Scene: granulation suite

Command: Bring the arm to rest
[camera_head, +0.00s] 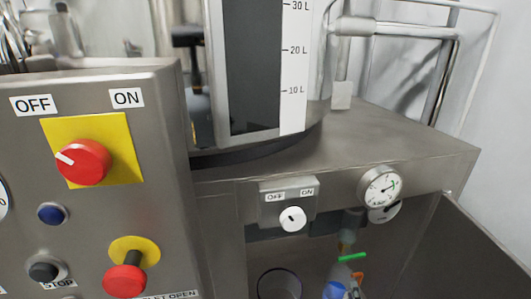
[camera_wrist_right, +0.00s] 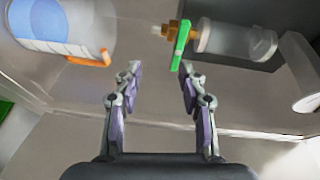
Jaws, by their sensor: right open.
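My right gripper (camera_wrist_right: 154,72) shows in the right wrist view, with its two fingers apart and nothing between them. A green handle (camera_wrist_right: 182,46) on a clear cylindrical fitting lies just beyond the right fingertip. A clear container with blue contents (camera_wrist_right: 48,25) and an orange clip (camera_wrist_right: 88,60) is beyond the left fingertip. In the head view the green handle (camera_head: 353,257) and the blue contents (camera_head: 335,291) show low in the recess under the steel top. I cannot make out my right gripper clearly there. My left gripper is in neither view.
A steel control panel (camera_head: 165,190) with a red knob (camera_head: 83,162) and a red button (camera_head: 125,280) stands at left. A vessel with a litre scale (camera_head: 293,70) stands on the steel top (camera_head: 390,140). A white knob (camera_head: 292,219) and a gauge (camera_head: 381,187) are on its front.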

